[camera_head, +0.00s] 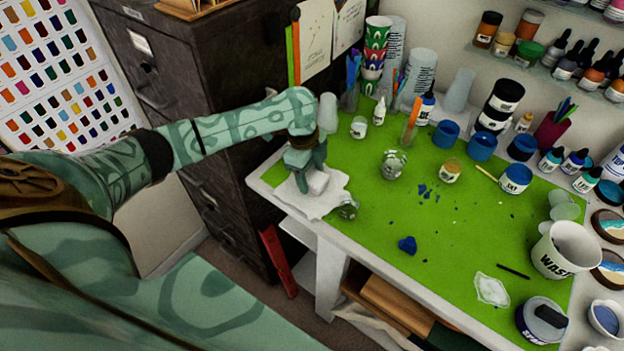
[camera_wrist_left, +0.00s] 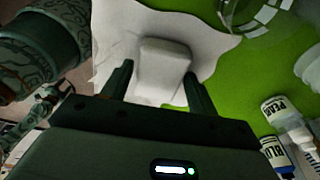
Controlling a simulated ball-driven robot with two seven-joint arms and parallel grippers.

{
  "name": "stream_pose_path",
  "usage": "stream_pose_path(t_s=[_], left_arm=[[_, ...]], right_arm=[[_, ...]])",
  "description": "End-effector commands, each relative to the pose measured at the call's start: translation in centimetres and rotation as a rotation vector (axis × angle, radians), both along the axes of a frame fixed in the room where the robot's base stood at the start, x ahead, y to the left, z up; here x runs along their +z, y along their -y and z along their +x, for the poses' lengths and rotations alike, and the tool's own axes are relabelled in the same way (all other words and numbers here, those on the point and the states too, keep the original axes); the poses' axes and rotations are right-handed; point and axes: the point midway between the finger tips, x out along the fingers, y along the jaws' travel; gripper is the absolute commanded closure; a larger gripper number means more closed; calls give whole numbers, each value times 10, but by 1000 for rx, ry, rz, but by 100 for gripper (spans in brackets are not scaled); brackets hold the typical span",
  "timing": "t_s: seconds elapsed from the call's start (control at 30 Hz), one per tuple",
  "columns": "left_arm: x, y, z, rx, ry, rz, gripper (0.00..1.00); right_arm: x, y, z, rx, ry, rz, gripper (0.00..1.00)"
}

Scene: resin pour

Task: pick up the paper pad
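The paper pad looks like a small white block (camera_head: 318,184) on a crumpled white sheet (camera_head: 327,204) at the left corner of the green-topped table. My left gripper (camera_head: 304,178) points down over it from the left and hides part of it. In the left wrist view the pad (camera_wrist_left: 164,62) lies between the two spread fingers of my left gripper (camera_wrist_left: 158,72). The gripper is open; a narrow gap shows by the left finger, and I cannot tell if the right finger touches. My right gripper is not in view.
A clear cup (camera_head: 348,209) lies beside the sheet, near the table's front edge. A glass jar (camera_head: 393,164) and a small white bottle (camera_head: 379,112) stand further in. A dark filing cabinet (camera_head: 190,70) is behind my left arm. The middle of the green mat (camera_head: 440,225) is mostly free.

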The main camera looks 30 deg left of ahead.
Motion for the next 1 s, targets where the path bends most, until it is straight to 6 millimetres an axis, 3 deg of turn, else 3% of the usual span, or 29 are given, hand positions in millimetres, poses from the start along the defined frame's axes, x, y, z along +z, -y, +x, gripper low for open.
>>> stream_pose_path(t_s=[0.03, 0.1, 0.4, 0.57, 0.7, 0.93, 1.0], left_arm=[[0, 0, 0, 0, 0, 0, 55], [0, 0, 0, 0, 0, 0, 72], [1, 0, 0, -1, 0, 0, 72], [13, 0, 0, -2, 1, 1, 72], [39, 1, 0, -2, 3, 0, 72], [99, 29, -41, -6, 4, 0, 72], [106, 42, -58, -8, 1, 0, 72]], right_arm=[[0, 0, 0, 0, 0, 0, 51], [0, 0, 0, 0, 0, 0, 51], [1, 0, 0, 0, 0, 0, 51], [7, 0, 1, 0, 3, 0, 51], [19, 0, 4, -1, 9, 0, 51], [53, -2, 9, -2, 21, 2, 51], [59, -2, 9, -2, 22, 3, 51]])
